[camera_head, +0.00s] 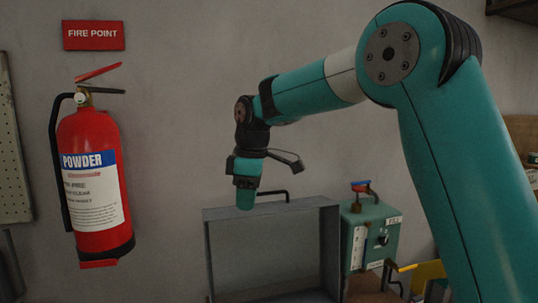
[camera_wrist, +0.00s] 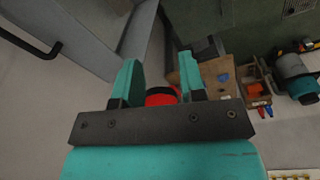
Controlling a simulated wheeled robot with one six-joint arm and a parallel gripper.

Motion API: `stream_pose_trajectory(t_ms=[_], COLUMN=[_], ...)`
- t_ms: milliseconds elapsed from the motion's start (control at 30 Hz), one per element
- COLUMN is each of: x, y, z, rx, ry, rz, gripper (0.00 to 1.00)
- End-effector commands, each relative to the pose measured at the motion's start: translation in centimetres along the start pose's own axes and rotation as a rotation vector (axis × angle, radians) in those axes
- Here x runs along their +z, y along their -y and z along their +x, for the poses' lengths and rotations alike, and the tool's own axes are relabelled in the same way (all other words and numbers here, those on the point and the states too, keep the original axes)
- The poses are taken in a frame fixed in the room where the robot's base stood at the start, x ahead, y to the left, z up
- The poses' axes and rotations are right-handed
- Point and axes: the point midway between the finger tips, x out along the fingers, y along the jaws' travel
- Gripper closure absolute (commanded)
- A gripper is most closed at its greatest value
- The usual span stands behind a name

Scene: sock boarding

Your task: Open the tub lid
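My gripper (camera_wrist: 159,62) is open and its two teal fingers stand apart with nothing held between them. In the head view my gripper (camera_head: 246,197) points down by the upper left part of a grey metal box-like piece (camera_head: 217,252), which looks like the tub or its raised lid. I cannot tell which. A black bar handle (camera_head: 275,193) shows at its top edge, right of my gripper. In the wrist view the grey panel (camera_wrist: 85,35) lies at upper left, with the black handle (camera_wrist: 32,42) beside it, apart from the fingers.
A green box (camera_head: 385,225) with a gauge and a FILL label stands right of the grey piece. A red extinguisher (camera_head: 90,180) hangs on the left wall. A red round thing (camera_wrist: 160,96) shows beyond the fingers. A wooden tray (camera_wrist: 258,88) and tools lie at right.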

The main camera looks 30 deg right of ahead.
Motion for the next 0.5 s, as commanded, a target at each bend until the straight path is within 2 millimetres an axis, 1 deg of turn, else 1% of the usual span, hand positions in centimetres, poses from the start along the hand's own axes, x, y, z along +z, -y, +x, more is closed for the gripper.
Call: stream_pose_trajectory(t_ms=[33,67,100,200,300,333,400,500], x=[-0.6,-0.6,-0.6,-0.1,0.7,1.0,1.5,2.2], y=[-3.8,-5.7,-8.0,-13.0,-16.6,-17.3,-18.7,-19.9], z=[-3.9,-4.9,-6.2,-8.7,-10.3,-10.6,-11.1,-11.5], rx=[0.009,0.012,0.016,0.015,0.007,0.004,-0.002,-0.008], ry=[0.022,0.034,0.049,0.078,0.093,0.096,0.099,0.100], rz=[-0.034,-0.060,-0.092,-0.169,-0.232,-0.248,-0.280,-0.311], gripper=[0.62,0.62,0.62,0.62,0.62,0.62,0.62,0.62])
